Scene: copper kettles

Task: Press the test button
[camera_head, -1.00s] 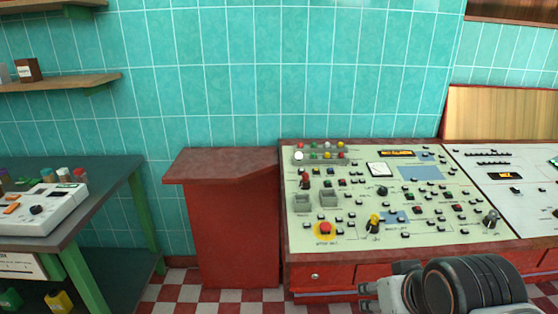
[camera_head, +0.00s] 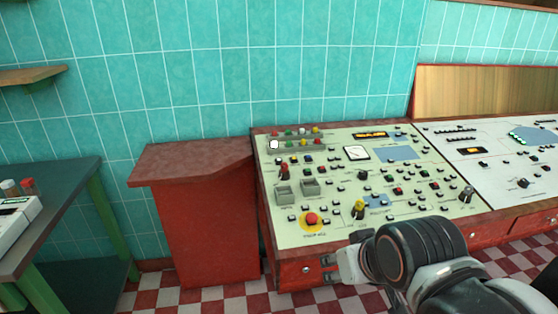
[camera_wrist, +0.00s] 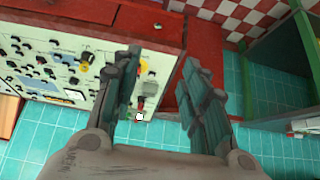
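The pale control panel (camera_head: 330,215) on the red console carries several buttons, knobs and switches. No label is readable, so I cannot tell which is the test button. A large red button (camera_head: 312,219) on a yellow disc sits at the panel's front left. A white button (camera_head: 273,145) is at its back left corner, and it also shows in the wrist view (camera_wrist: 139,117). My gripper (camera_head: 327,270) is in front of the console's front edge, apart from the buttons. In the wrist view my gripper (camera_wrist: 162,60) has its two fingers apart with nothing between them.
A red side cabinet (camera_head: 200,165) stands left of the panel. A green-framed table (camera_head: 60,200) is at the left, with clear checkered floor (camera_head: 160,298) between. A second, white panel (camera_head: 500,155) adjoins on the right. A tiled wall is behind.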

